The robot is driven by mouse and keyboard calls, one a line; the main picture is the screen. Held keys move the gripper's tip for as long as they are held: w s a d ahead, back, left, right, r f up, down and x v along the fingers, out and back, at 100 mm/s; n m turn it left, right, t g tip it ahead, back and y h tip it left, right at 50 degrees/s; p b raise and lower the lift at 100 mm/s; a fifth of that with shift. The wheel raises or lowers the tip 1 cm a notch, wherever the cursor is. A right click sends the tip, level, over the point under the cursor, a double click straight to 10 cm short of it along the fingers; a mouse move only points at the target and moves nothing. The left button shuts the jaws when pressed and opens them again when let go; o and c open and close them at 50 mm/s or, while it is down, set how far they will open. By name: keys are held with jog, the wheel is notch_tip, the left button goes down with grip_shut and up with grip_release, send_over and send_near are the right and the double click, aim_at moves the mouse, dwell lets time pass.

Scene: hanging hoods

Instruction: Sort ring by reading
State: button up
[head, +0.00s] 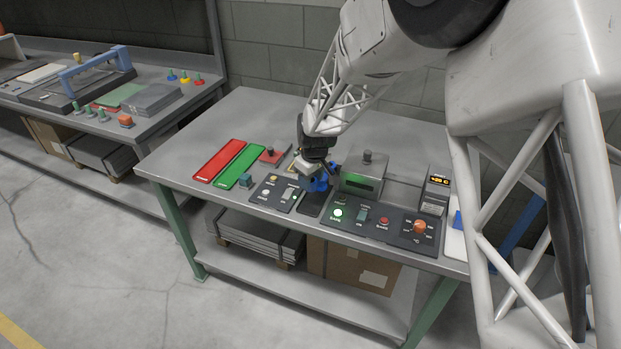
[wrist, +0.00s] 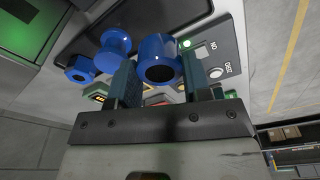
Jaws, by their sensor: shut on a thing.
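My gripper (head: 309,163) is low over the middle of the bench. In the wrist view its two dark fingers (wrist: 158,82) are closed on a blue ring (wrist: 158,46) with a dark round opening. Two other blue spool-like parts, one larger (wrist: 115,42) and one smaller (wrist: 80,69), lie beside it on the left. In the head view the blue parts (head: 318,184) show only partly below my gripper. A red strip (head: 217,160) and a green strip (head: 240,166) lie on the bench at left. A grey device (head: 362,178) has a green-lit screen.
A small meter (head: 435,193) with an orange readout, too small to read surely, stands at right. The bench's back left is clear.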

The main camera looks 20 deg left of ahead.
jog(key=shift+n, duration=0.3)
jog(key=w+a, duration=0.3)
jog(key=a, duration=0.3)
jog(key=w+a+r, duration=0.1)
jog(key=w+a, duration=0.2)
jog(key=a, duration=0.3)
jog(key=w+a+r, duration=0.1)
jog(key=w+a, duration=0.3)
jog(key=a, duration=0.2)
jog(key=shift+a+r, duration=0.1)
jog(key=shift+r, duration=0.05)
jog(key=w+a, duration=0.2)
jog(key=a, duration=0.8)
jog(key=w+a, duration=0.3)
jog(key=a, duration=0.7)
jog(key=shift+r+n, duration=0.25)
jog(key=shift+n, duration=0.15)
jog(key=shift+a+f, duration=0.1)
jog(key=shift+f, duration=0.05)
send_over(233, 147)
jog(key=shift+d+f, duration=0.15)
jog(key=shift+f, duration=1.5)
jog(key=shift+d+f, duration=0.1)
jog(key=shift+f, duration=1.5)
jog(key=shift+f, duration=0.6)
jog(key=o, duration=1.1)
